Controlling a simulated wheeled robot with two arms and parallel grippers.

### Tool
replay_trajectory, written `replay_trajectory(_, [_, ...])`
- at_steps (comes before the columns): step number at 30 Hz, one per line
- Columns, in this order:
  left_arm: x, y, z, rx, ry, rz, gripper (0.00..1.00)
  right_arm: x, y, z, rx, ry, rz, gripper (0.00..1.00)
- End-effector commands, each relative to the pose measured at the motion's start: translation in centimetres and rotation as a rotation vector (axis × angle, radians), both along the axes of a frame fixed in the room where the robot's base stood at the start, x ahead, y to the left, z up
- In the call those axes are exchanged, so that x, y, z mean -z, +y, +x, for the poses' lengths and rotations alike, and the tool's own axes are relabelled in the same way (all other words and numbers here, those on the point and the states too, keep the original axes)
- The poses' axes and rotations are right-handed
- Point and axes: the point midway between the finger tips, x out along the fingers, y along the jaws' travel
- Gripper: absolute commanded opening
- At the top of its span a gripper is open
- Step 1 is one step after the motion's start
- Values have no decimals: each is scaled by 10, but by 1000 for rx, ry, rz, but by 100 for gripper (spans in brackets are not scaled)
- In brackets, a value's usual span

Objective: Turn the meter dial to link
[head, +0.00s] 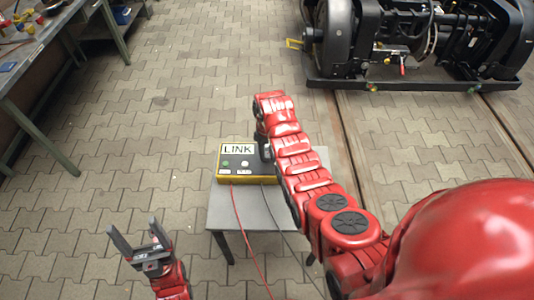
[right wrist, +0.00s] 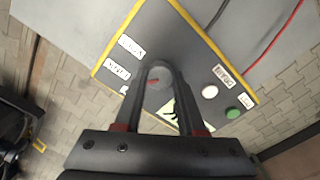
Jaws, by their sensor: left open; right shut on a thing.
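The meter (head: 232,173) is a dark box with yellow edges on a small grey table. In the right wrist view the meter's face (right wrist: 185,60) shows a round grey dial (right wrist: 158,76) with a red mark, near several white labels too blurred and turned to read surely. My right gripper (right wrist: 158,68) is shut on the dial, one finger on each side. In the head view my right arm hides the dial. My left gripper (head: 133,236) is open and empty, left of the table and apart from it.
The small table (head: 230,211) has bare room in front of the meter. A red cable (head: 243,230) and a dark cable hang over its front edge. A workbench (head: 45,50) is at the far left, and a black bogie (head: 400,45) stands on rails at the back right.

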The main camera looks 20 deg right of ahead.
Motion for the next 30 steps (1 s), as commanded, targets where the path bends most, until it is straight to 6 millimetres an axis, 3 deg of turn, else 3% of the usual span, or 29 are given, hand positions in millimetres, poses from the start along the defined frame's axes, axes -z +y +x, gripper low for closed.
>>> replay_trajectory(12, [8, 0, 0, 0, 0, 0, 77, 1, 0, -1, 207, 1, 1, 0])
replay_trajectory(29, [8, 0, 0, 0, 0, 0, 77, 1, 0, -1, 241, 3, 0, 0])
replay_trajectory(30, [8, 0, 0, 0, 0, 0, 77, 1, 0, -1, 241, 3, 0, 43])
